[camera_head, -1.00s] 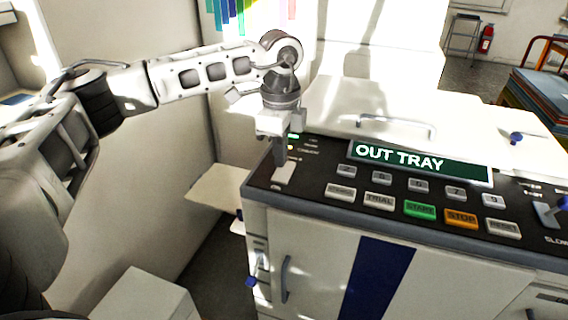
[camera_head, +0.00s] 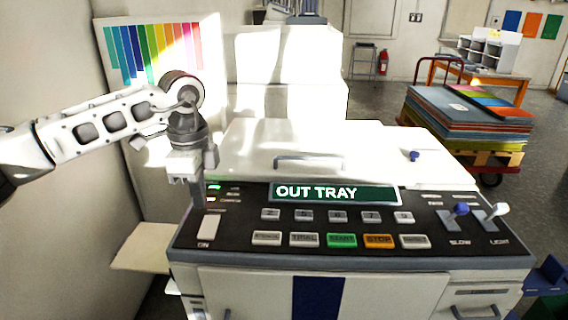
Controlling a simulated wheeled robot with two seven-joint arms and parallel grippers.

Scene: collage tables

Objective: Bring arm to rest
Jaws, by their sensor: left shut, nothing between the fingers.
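My left arm comes in from the left. Its gripper (camera_head: 198,200) points down above the left end of a copier's black control panel (camera_head: 225,257). The gripper is shut and holds nothing. Its fingertips are just above and beside the white ON switch (camera_head: 209,228); I cannot tell whether they touch it. The panel's green display (camera_head: 335,194) reads OUT TRAY. My right arm and gripper are not in view.
A lid with a handle (camera_head: 310,160) covers the copier's top. Two levers (camera_head: 492,214) stand at the panel's right. A pale side tray (camera_head: 145,247) juts out at left.

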